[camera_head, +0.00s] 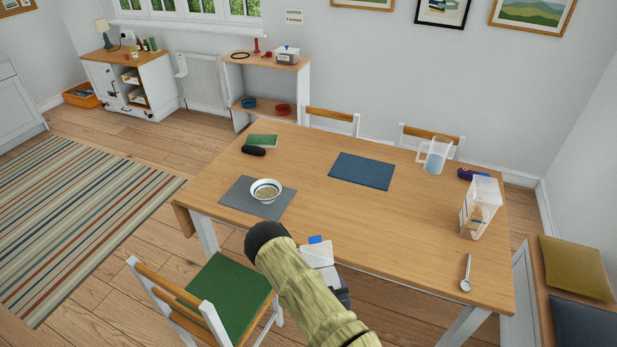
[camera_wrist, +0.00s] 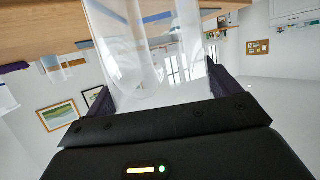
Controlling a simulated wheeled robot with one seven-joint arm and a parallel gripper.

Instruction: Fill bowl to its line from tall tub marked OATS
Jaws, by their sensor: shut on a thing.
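The bowl (camera_head: 266,190), white with a dark band, stands upright on a grey mat (camera_head: 243,200) at the table's left and holds pale flaky stuff. Its line cannot be made out. My gripper (camera_wrist: 158,90) is shut on a clear container (camera_wrist: 128,55), its walls between the two dark fingers. In the head view the held container (camera_head: 318,254) shows pale with a blue part, at the table's near edge, right of and nearer than the bowl; my arm partly hides it. I see no readable mark on it. A tall clear tub (camera_head: 482,206) with an unreadable label stands at the table's right.
On the wooden table (camera_head: 385,225) are a spoon (camera_head: 467,273), a clear jug (camera_head: 434,156), a blue mat (camera_head: 362,170), a green book (camera_head: 262,140) and a dark case (camera_head: 253,150). A green-seated chair (camera_head: 228,290) stands at the near side. The table's middle is clear.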

